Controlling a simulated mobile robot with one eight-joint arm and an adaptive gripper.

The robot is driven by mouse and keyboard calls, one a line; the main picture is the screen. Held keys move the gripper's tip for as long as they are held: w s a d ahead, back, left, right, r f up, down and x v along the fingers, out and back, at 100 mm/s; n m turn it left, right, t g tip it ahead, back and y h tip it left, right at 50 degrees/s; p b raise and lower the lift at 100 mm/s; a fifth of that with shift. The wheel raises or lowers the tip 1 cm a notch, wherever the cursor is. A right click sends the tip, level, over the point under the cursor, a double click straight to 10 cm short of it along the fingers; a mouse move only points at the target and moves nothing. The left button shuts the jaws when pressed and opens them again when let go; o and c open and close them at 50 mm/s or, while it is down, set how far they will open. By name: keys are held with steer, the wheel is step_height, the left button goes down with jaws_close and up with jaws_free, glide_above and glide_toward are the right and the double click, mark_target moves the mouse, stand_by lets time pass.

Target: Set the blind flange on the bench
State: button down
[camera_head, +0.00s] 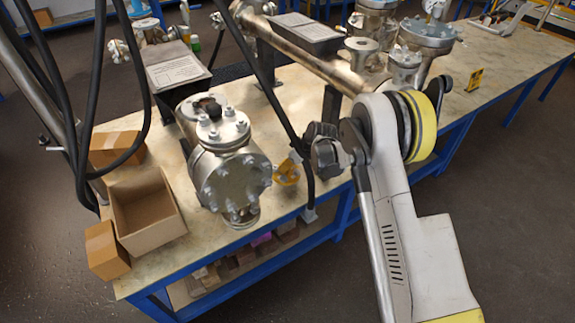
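A grey metal flanged vessel (211,150) stands on the bench (165,262) at centre left. A round bolted plate, which looks like a blind flange (232,184), covers its front-facing end. A smaller bolted flange (223,128) is on its top. My arm (398,215) rises from the lower right, with a yellow ring at its upper joint. A dark part at the arm's left, apparently my gripper (325,153), is right of the vessel and apart from it. Its fingers are not distinct, and I see nothing clearly held.
An open cardboard box (146,212) and two smaller cartons are at the bench's left end. A yellow-black item (287,170) is just right of the vessel. Pipework and flanged vessels (425,45) fill the back. Dark cables hang at upper left. Bare bench shows along the front edge.

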mark_target(288, 174)
steer(key=shift+f+b, duration=0.9)
steer(key=shift+f, duration=1.5)
steer(key=shift+r, duration=0.1)
steer(key=c, duration=1.6)
jaws_free()
steer(key=shift+f, duration=0.2)
steer(key=shift+c, duration=0.2)
steer(key=o, duration=0.3)
steer(key=shift+o, duration=0.2)
